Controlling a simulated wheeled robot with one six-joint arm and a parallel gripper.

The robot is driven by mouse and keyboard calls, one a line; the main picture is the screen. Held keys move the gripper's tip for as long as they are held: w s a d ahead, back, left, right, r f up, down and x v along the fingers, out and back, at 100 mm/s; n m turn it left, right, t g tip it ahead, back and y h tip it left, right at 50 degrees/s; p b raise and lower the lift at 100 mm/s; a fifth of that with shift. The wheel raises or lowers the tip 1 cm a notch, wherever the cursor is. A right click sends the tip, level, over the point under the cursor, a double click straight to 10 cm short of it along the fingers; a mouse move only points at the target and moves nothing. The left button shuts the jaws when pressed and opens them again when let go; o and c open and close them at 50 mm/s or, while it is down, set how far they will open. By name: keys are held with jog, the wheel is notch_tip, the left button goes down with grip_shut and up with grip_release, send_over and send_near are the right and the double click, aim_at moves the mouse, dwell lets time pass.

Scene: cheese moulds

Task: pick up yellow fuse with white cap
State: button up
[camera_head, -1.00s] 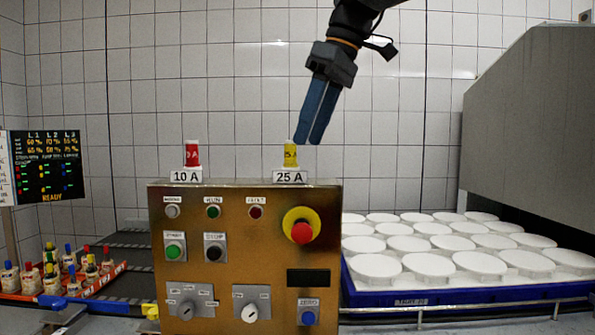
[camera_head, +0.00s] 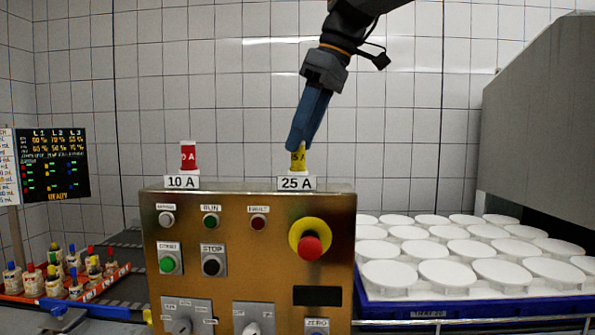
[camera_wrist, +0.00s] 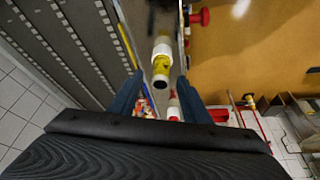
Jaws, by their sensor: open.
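The yellow fuse (camera_head: 299,160) stands upright above the "25 A" label (camera_head: 297,183) on top of the brass control box. Its upper end is hidden behind my fingers in the head view. In the wrist view the fuse (camera_wrist: 161,66) shows a yellow middle with white at both ends. My gripper (camera_head: 298,146) points down at the fuse's upper part. In the wrist view my gripper (camera_wrist: 160,79) is open, with one blue finger on each side of the fuse and a visible gap to each. Contact cannot be told from the head view.
A red fuse (camera_head: 188,157) stands at the "10 A" label (camera_head: 181,182). The control box (camera_head: 256,270) carries buttons and a red emergency stop (camera_head: 310,246). A blue tray (camera_head: 470,310) of white moulds lies right. Small bottles (camera_head: 54,280) stand left.

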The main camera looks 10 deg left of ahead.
jog(key=shift+x, duration=0.95)
grip_shut()
jog(key=shift+r, duration=0.1)
